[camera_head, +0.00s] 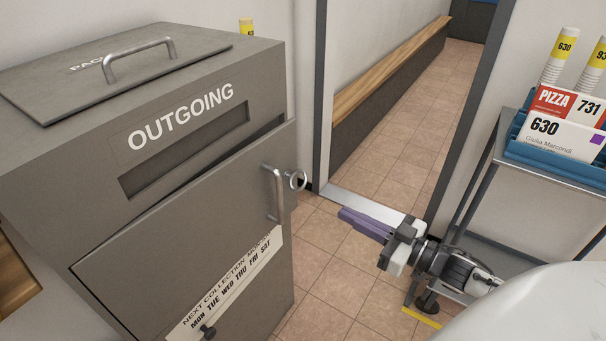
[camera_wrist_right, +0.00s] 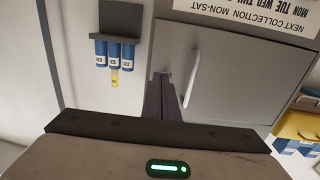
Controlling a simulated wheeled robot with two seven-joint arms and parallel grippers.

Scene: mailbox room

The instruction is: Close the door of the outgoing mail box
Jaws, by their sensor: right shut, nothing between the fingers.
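The outgoing mail box (camera_head: 85,180) is a grey metal box at the left of the head view, with OUTGOING above a slot. Its door (camera_head: 180,230) stands slightly ajar: its right edge sticks out, with a dark gap along the top. The door has a bar handle (camera_head: 274,195) near that edge and a collection label. My right gripper (camera_head: 345,216) has purple fingers, shut and empty, to the right of the door and apart from it. In the right wrist view, the fingers (camera_wrist_right: 163,80) appear beside a grey panel (camera_wrist_right: 245,80) with a bar handle (camera_wrist_right: 193,78). My left gripper is not in view.
A metal lid (camera_head: 120,70) with a handle lies on top of the box. A shelf cart (camera_head: 490,160) with a blue tray stands at the right. A doorway opens behind onto a tiled floor (camera_head: 395,130). Tiled floor is clear between box and cart.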

